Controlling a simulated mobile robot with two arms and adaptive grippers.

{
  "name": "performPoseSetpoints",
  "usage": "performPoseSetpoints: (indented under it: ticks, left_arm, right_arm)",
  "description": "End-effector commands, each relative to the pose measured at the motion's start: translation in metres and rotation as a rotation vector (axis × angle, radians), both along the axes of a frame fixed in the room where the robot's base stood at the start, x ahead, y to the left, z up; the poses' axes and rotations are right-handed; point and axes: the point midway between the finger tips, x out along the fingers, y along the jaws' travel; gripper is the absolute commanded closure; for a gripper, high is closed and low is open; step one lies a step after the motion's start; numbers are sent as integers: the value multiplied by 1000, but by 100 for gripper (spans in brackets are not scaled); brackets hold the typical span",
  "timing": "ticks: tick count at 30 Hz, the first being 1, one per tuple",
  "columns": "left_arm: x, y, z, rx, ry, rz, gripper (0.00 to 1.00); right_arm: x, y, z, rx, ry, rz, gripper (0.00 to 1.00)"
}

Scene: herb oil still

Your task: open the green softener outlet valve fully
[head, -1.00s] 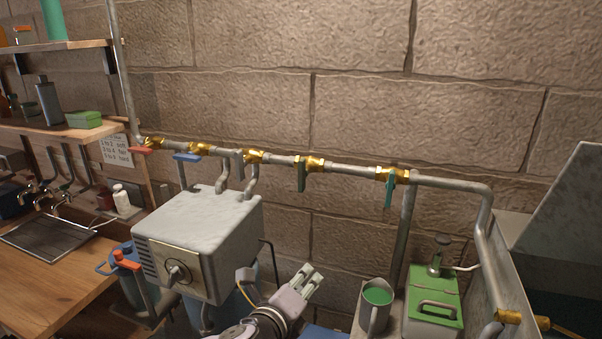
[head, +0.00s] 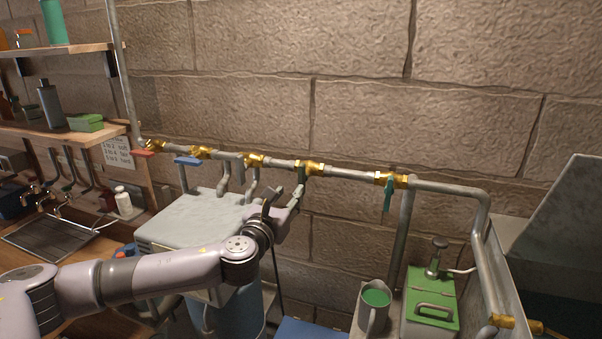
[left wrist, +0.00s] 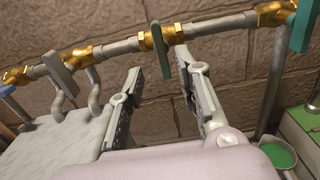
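A brass valve with a dark green lever (head: 301,174) sits on the wall pipe; its lever hangs down across the pipe. The lever also shows in the left wrist view (left wrist: 160,52). A second valve further right has a teal-green lever (head: 388,195), also hanging down; it shows at the right of the left wrist view (left wrist: 302,26). I cannot tell from labels which is the softener outlet. My left gripper (head: 283,199) is open below the dark green lever. In the left wrist view its fingers (left wrist: 160,66) stand either side of the lever's lower end, apparently without gripping it. My right gripper is not in view.
Further left on the pipe are a red lever (head: 143,153), a blue lever (head: 188,161) and a grey lever (left wrist: 60,73). A grey box (head: 190,225) stands below. A jug (head: 371,312) and green-topped box (head: 431,300) stand at lower right. The stone wall is close behind the pipe.

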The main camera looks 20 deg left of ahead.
Motion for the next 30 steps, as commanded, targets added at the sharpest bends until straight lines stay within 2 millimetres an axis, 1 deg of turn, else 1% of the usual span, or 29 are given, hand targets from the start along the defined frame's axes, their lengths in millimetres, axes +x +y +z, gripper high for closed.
performPoseSetpoints:
  ticks: [1, 9, 15, 21, 30]
  left_arm:
    - [11, -1, 4, 1, 0, 1, 69]
    - [61, -3, 3, 1, -1, 1, 69]
    - [86, -3, 1, 0, -1, 1, 69]
    - [96, -3, 0, 0, 0, 0, 69]
    - [97, -4, 0, -1, 0, -1, 69]
  right_arm:
    - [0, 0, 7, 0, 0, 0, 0]
    - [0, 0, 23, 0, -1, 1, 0]
    - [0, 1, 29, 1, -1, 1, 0]
    - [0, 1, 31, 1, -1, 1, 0]
    - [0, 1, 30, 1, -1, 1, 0]
